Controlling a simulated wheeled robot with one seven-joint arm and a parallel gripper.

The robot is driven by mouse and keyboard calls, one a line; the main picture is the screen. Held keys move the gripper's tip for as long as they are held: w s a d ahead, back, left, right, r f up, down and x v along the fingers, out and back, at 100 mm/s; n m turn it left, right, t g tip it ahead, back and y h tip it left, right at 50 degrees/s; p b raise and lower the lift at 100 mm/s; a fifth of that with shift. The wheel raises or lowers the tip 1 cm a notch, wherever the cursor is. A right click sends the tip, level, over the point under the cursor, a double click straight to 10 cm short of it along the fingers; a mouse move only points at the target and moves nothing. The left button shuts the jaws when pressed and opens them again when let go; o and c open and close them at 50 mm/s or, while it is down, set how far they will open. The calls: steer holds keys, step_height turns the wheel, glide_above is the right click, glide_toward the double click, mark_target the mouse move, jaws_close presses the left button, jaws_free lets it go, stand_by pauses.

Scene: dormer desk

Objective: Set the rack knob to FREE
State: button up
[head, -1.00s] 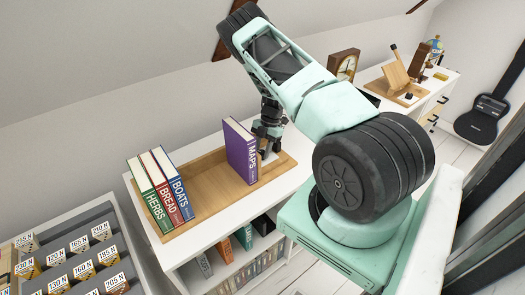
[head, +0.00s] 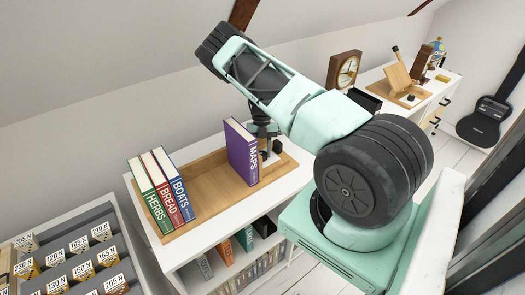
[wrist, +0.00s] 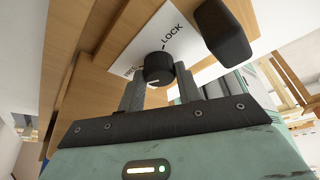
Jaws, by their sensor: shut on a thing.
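The rack knob (wrist: 158,68) is a round black knob on a white plate (wrist: 182,32) in the wrist view. LOCK is printed above it to the right; the word at its left is partly covered by a finger, with FREE partly readable. A small pale mark shows at the knob's lower edge. My gripper (wrist: 160,87) is shut on the knob, one grey finger on each side. In the head view my gripper (head: 265,149) is at the rack's right end, beside the purple MAPS book (head: 242,155); the knob is hidden there. The wooden rack (head: 215,187) lies on a white shelf unit.
HERBS (head: 150,197), BREAD (head: 168,190) and BOATS (head: 176,186) books stand at the rack's left end. A black block (wrist: 222,32) rises close to the right finger. A clock (head: 343,70) stands behind my arm. A box of labelled blocks (head: 75,265) is at lower left.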

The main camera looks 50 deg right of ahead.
stand_by(0.5)
steer(key=o, duration=1)
steer(key=b+v, duration=0.4)
steer(key=v, duration=1.3)
steer(key=shift+r+b, duration=0.2)
steer(key=shift+b, duration=0.2)
steer(key=shift+w, duration=0.15)
